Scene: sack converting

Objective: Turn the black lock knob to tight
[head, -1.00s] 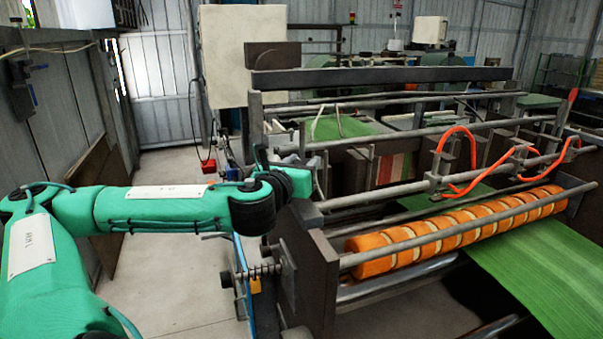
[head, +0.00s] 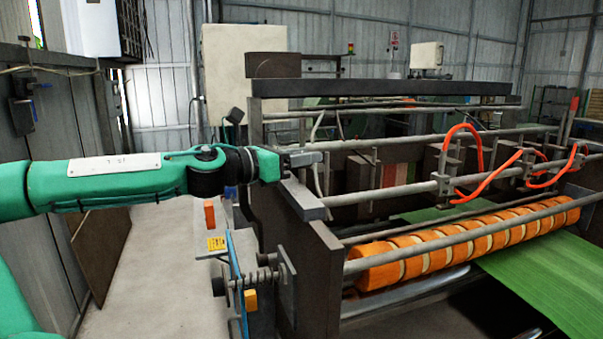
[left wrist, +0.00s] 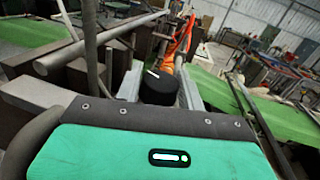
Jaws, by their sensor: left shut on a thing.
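The black lock knob (left wrist: 158,88) shows in the left wrist view as a short dark cylinder with a white mark on its top. My left gripper (left wrist: 160,90) has one grey finger on each side of it and is shut on it. In the head view my left gripper (head: 312,159) is at the near left end of the machine's frame, beside the bars. The knob cannot be made out in that view. My right gripper is in neither view.
The orange roller (head: 440,247) and green sheet (head: 545,268) lie right of the gripper. Orange hoses (head: 474,140) loop above the bars. A dark side plate (head: 300,245) stands below the gripper. Open floor (head: 150,270) lies to the left.

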